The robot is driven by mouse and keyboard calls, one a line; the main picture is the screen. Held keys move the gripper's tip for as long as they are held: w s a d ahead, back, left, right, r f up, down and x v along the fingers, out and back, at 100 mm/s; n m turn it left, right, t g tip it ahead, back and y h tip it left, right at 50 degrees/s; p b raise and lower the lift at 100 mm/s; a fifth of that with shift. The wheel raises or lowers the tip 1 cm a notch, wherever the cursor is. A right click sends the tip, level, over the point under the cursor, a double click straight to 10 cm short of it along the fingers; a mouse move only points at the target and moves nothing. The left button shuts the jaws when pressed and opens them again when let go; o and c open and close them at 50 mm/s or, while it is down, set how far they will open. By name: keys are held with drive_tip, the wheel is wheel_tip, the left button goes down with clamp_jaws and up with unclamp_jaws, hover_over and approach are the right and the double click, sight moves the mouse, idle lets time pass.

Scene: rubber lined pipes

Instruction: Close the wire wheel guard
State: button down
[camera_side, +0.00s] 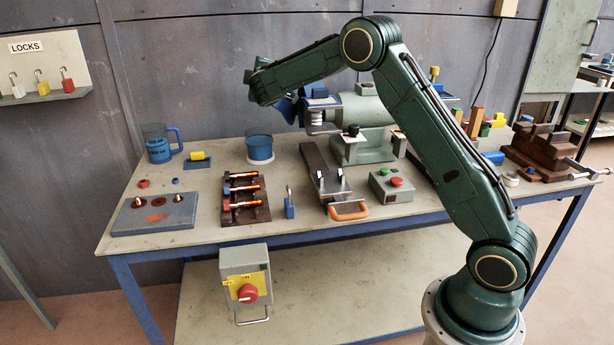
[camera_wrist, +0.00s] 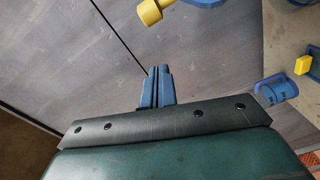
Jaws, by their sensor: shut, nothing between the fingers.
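A grey-green bench grinder (camera_side: 362,128) stands at the back of the bench in the side view. A blue guard (camera_side: 320,101) is at its left end above a pale wheel. Another blue part with a yellow knob (camera_side: 434,72) shows at its right, partly behind my arm. I cannot tell which end bears the wire wheel, nor how far its guard is open. My gripper (camera_side: 285,109) is shut and empty, left of the left guard; I cannot tell whether they touch. Its blue fingers (camera_wrist: 158,86) are together in the wrist view. A yellow knob (camera_wrist: 150,12) shows above them.
A blue mug (camera_side: 160,144) and blue cup (camera_side: 260,148) stand on the bench at left. The wall is behind my gripper.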

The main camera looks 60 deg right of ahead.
drive_tip(key=a+f+n, duration=0.1)
drive_tip(key=s+a+f+n, duration=0.1)
drive_tip(key=n, duration=0.1)
drive_tip(key=shift+a+h, duration=0.3)
drive_tip(key=shift+d, duration=0.1)
drive_tip(key=shift+x, duration=4.9)
drive_tip(key=shift+s+d, duration=0.45)
drive_tip(key=shift+s, duration=0.45)
drive_tip(key=shift+s+d, duration=0.45)
drive_tip(key=shift+s, duration=0.45)
drive_tip(key=shift+s+d, duration=0.1)
drive_tip(key=shift+s, duration=0.8)
drive_tip(key=shift+s+d, duration=0.3)
drive_tip(key=shift+s, duration=0.7)
drive_tip(key=shift+s+d, duration=0.25)
drive_tip(key=shift+s, duration=0.8)
drive_tip(key=shift+w+a, duration=0.1)
drive_tip(key=shift+a, duration=0.05)
